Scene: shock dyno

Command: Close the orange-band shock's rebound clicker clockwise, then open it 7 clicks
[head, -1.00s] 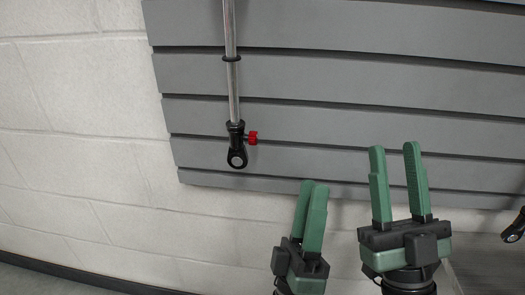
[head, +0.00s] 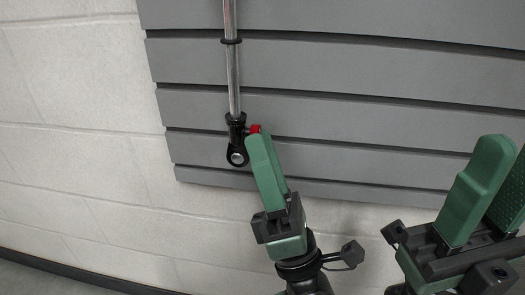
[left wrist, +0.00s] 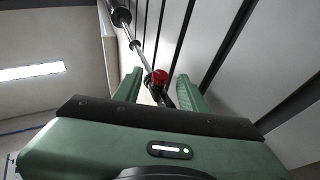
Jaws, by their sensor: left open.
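A shock's bright shaft (head: 233,85) hangs in front of the grey slatted panel and ends in a black eyelet (head: 237,155). A red clicker knob (head: 255,129) sticks out to the right just above the eyelet. No orange band is in view. My left gripper (head: 259,138) is open, with its fingertips at the knob and partly covering it in the head view. In the left wrist view the red knob (left wrist: 159,77) shows between the two spread fingers, with gaps on both sides. My right gripper (head: 508,147) is open and empty at the lower right.
The grey slatted panel (head: 350,115) is close behind the shock. A white block wall (head: 80,130) is left of and below it. The space left of the eyelet is clear. The right gripper is well apart from the left one.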

